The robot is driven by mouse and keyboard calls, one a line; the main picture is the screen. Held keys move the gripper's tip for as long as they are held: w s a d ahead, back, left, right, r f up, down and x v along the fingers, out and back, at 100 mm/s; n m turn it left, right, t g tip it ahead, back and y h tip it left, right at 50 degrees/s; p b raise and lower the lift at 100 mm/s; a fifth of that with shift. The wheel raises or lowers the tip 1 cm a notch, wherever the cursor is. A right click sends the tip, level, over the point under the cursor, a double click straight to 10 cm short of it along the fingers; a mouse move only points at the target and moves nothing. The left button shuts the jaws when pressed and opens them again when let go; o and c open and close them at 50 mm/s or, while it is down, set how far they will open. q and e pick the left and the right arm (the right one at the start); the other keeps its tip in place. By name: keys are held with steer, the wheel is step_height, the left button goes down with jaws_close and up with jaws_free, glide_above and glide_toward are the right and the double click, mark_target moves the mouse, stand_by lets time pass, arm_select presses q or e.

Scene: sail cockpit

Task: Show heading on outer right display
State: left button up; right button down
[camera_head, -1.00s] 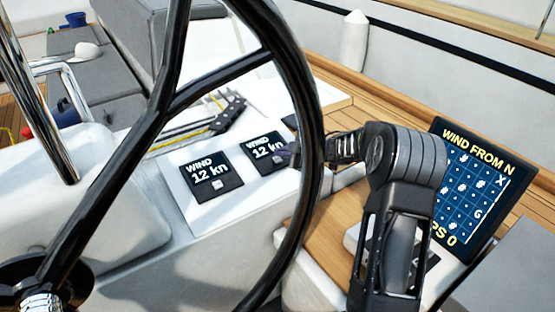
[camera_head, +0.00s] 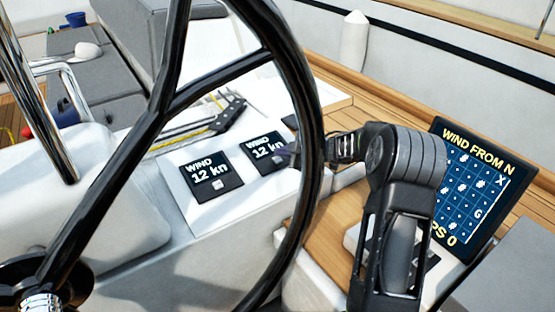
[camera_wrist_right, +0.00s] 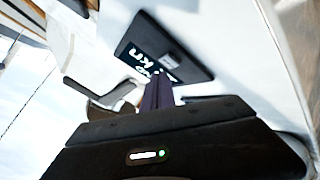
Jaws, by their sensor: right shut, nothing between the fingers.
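Two square black displays lie on the white console. The left one (camera_head: 212,180) and the one to its right (camera_head: 262,148) both read "WIND 12 kn", each with a small pale button at its lower edge. My left gripper is out of view.
The black steering wheel (camera_head: 314,150) stands between the head camera and my right gripper. A larger screen (camera_head: 468,185) reading "WIND FROM N" is at the right, beside my arm. Ropes and a dark clutch block (camera_head: 229,114) lie behind the displays.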

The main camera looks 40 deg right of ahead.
steer(key=shift+w+f, duration=0.1)
steer(key=shift+f, duration=0.3)
steer(key=shift+w+f, duration=0.1)
steer(key=shift+f, duration=0.35)
stand_by(0.7)
stand_by(0.4)
steer(key=shift+s+r+p, duration=0.2)
steer(key=shift+r+p, duration=0.7)
steer(key=r+p, duration=0.2)
steer(key=s+r+p, duration=0.1)
steer(key=r+p, duration=0.1)
steer(key=p, duration=0.1)
steer(key=shift+s+r, duration=0.1)
steer(key=shift+r, duration=0.3)
